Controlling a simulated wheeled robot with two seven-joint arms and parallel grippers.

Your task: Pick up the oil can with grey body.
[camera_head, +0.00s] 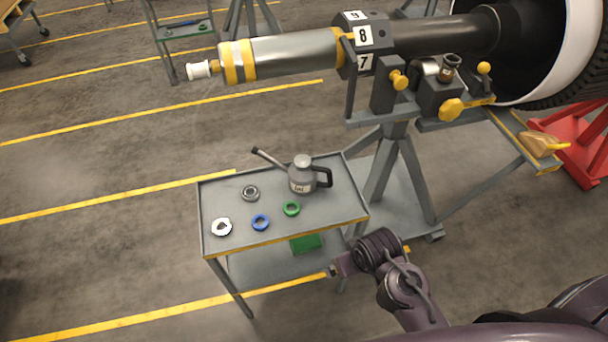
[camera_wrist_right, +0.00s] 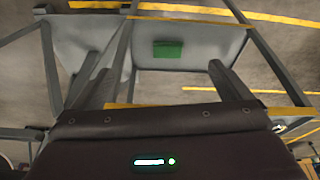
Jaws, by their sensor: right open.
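The oil can (camera_head: 302,180) has a grey body, a dark handle on its right and a long spout rising to the left with a dark tip. It stands upright on the top shelf of a small grey cart (camera_head: 232,192), near the back right. My right gripper (camera_head: 335,270) is in front of the cart, apart from the can and lower right of it. In the right wrist view my right gripper (camera_wrist_right: 162,86) shows two spread fingers with nothing between them. The can does not show there. My left gripper is not in view.
White (camera_head: 222,227), blue (camera_head: 260,222), green (camera_head: 291,208) and dark grey (camera_head: 250,193) rings lie left of the can. A green box (camera_head: 306,243) is on the lower shelf; it shows in the wrist view (camera_wrist_right: 168,49). A rotor stand (camera_head: 396,150) rises behind.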

